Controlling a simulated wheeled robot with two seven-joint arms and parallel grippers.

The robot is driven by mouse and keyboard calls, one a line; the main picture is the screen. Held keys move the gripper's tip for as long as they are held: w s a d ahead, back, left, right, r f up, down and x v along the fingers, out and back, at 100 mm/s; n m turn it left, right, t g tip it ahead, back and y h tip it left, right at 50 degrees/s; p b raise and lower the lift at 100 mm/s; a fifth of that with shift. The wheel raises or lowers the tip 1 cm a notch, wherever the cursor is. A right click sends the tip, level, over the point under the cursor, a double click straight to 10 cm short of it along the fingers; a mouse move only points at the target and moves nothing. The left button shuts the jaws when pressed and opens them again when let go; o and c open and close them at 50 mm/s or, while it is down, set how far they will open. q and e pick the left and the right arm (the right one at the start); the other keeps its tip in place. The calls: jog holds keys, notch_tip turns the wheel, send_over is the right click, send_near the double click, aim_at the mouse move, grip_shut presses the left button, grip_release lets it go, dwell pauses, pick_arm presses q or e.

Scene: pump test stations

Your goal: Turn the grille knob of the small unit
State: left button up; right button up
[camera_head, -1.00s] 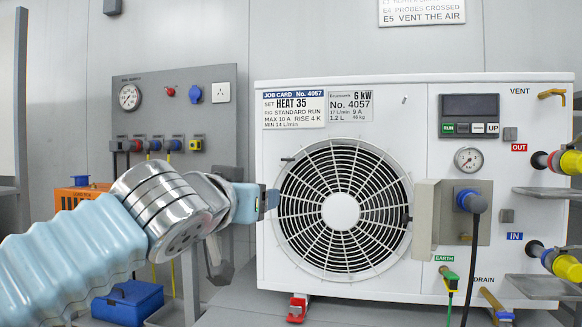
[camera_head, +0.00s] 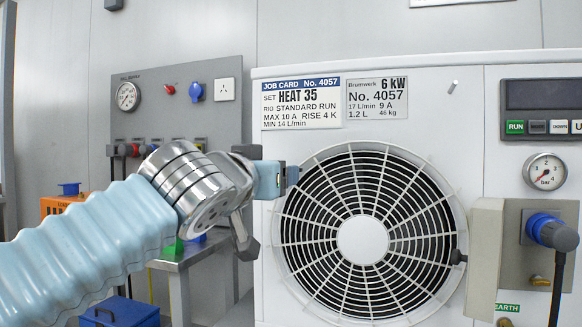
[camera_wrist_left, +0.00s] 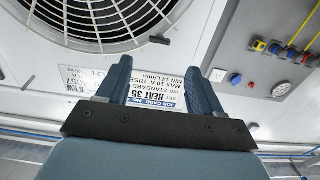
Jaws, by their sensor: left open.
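The small unit (camera_head: 470,77) is a white cabinet with a round fan grille (camera_head: 362,240) in front. My left gripper (camera_head: 290,176) is at the grille's upper left rim, open and empty. In the left wrist view its two blue fingers (camera_wrist_left: 157,72) are spread, with the job card (camera_wrist_left: 158,96) behind them. A small dark knob (camera_wrist_left: 160,40) at the grille's rim shows beyond the fingertips in that view, apart from them. In the head view the gripper hides that spot. My right gripper is not in view.
A grey box (camera_head: 486,250) and a blue plug (camera_head: 548,232) with a cable stand out right of the grille. A grey panel (camera_head: 150,88) with a gauge is on the left wall. A blue box (camera_head: 120,312) is below my left arm.

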pick_arm(q)
jog(key=p+x, duration=0.3)
jog(key=x, duration=0.7)
jog(key=c, duration=1.1)
jog(key=shift+o, duration=0.2)
